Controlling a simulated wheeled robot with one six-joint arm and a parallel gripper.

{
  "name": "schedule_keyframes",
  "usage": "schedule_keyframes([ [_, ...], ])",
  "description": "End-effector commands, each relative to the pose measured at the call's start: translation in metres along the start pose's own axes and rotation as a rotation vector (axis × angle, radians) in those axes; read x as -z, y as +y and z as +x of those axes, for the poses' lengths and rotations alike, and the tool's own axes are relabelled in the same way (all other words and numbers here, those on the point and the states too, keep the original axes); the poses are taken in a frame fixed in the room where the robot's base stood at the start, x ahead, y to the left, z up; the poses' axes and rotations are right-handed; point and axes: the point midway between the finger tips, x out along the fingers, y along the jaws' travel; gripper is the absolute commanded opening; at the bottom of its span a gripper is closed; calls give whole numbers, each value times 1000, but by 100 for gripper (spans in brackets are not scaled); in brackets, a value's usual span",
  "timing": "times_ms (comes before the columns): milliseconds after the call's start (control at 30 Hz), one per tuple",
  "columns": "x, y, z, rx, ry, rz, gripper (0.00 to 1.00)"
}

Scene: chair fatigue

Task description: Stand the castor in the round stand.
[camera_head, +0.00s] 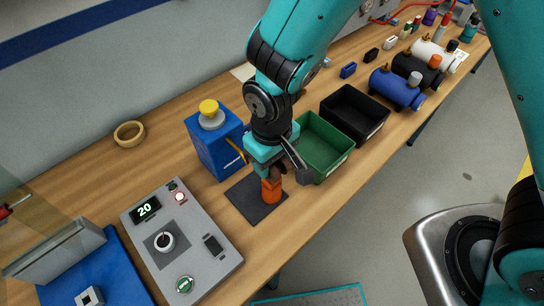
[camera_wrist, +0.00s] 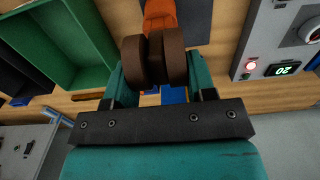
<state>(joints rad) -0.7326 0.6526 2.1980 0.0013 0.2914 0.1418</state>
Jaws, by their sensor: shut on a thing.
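The castor (camera_wrist: 155,60) shows brown twin wheels between the fingers of my gripper (camera_wrist: 160,92) in the wrist view. My gripper is shut on it, above the dark mat in the head view. An orange round piece (camera_head: 271,191) is directly below the brown wheels, over the mat; it also shows in the wrist view (camera_wrist: 160,14). I cannot tell whether this orange piece is part of the castor or separate from it. I cannot tell which round piece is the stand.
The dark mat (camera_head: 242,204) lies between the console (camera_head: 205,262) and a green bin (camera_head: 322,132). A blue box (camera_head: 207,150) with a yellow-topped knob stands behind. A black bin (camera_head: 355,108) and several cylinders are farther right. A pale ring (camera_head: 118,136) lies at the back left.

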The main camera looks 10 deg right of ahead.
Motion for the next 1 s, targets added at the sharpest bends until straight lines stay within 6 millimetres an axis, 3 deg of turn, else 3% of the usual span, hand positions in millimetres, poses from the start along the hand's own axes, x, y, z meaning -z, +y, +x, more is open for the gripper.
schedule_keyframes([
  [400, 0, 0, 12, 0, 1, 0, 30],
  [433, 0, 0, 11, 0, 1, 0, 53],
  [567, 0, 0, 10, 0, 1, 0, 80],
  [867, 0, 0, 9, 0, 1, 0, 80],
  [1000, 1, 0, -4, 1, 5, 0, 80],
])
